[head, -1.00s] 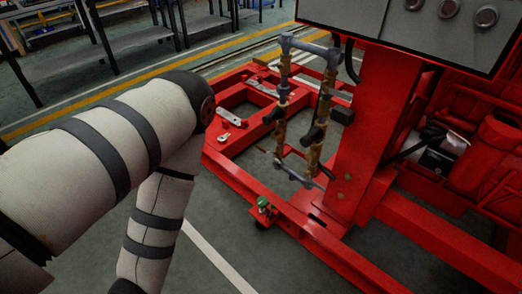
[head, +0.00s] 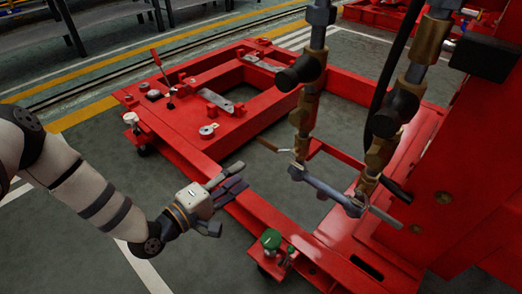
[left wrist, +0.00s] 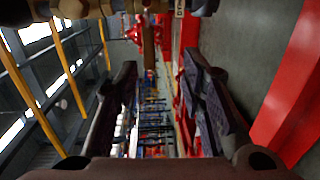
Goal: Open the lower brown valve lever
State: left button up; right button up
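The pipe assembly shows in the head view with brown valve bodies on two upright runs. A thin lever with a brownish grip (head: 268,146) sticks out left from the lower part of the left run (head: 303,112). A dark lever (head: 397,190) sits low by the right run (head: 377,150). I cannot tell which lever is the lower brown one. My left gripper (head: 236,186) is left of and below the pipes, apart from them. In the left wrist view its fingers (left wrist: 160,70) are spread with nothing held. My right gripper is out of view.
A red base frame (head: 175,125) surrounds the pipe foot. A red upright (head: 455,190) stands close on the right. A green-topped fitting (head: 271,240) stands at the front rail. The grey floor (head: 75,235) at the left is open.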

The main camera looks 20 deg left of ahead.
aim_at(265, 144)
pick_arm(q)
jog(key=shift+t, duration=0.5)
jog(key=b+x, duration=0.1)
jog(key=x, duration=0.3)
jog(key=a+b+x, duration=0.1)
jog(key=x, duration=0.3)
jog(key=b+x, duration=0.2)
jog(key=x, duration=0.2)
jog(key=shift+w+a+r, duration=0.25)
jog(key=shift+w+r, duration=0.1)
jog(key=shift+w, duration=0.05)
jog(key=shift+w+r, duration=0.1)
jog(key=shift+w, duration=0.25)
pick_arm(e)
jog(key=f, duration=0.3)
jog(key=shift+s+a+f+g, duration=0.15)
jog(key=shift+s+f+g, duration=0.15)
pick_arm(q)
grip_shut()
